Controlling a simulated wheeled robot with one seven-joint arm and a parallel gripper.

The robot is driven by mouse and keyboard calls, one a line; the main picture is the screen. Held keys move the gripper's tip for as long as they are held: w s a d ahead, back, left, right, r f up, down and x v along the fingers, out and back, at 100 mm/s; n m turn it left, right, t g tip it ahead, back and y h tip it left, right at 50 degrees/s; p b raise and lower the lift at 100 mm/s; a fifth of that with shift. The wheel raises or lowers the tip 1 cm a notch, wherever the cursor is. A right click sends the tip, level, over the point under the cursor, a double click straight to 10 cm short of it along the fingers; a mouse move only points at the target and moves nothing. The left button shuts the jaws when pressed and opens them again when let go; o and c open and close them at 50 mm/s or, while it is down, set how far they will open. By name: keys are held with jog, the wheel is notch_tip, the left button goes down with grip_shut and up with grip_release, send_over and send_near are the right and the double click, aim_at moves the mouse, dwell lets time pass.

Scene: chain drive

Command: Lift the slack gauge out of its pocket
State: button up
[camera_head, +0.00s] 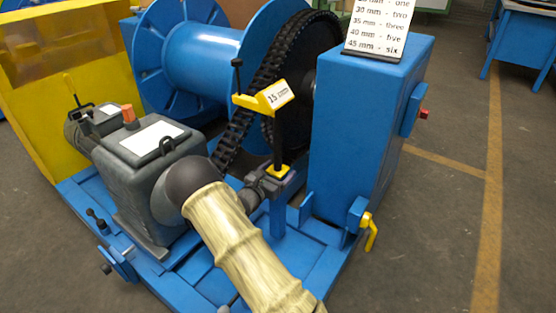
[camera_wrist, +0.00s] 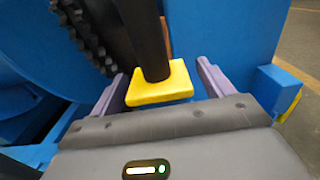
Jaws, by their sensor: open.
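The slack gauge (camera_head: 258,102) is a yellow arm with a white label that seems to read 15 mm, on an upright black stem with a black-knobbed pin at its left end. It stands beside the black chain. A yellow block surrounds the stem's foot, above a blue post. In the wrist view the black stem (camera_wrist: 145,38) rises from the yellow block (camera_wrist: 160,88). My gripper (camera_head: 277,178) is open, with one purple-grey finger on each side of the block and gaps visible. In the wrist view my gripper (camera_wrist: 162,76) straddles it. The pocket itself is hidden.
The chain (camera_head: 265,75) runs close behind the gauge, beside the blue drum (camera_head: 205,55). A tall blue cabinet (camera_head: 355,130) stands close on the right, with a sign (camera_head: 377,30) on top. A grey motor (camera_head: 145,165) is left. Air above the gauge looks clear.

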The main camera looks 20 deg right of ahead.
aim_at(275, 148)
grip_shut()
jog(key=shift+r, duration=0.15)
dwell(0.4)
jog(key=shift+r, duration=0.1)
notch_tip(275, 148, up, 10)
jog(key=p, duration=0.5)
dwell(0.5)
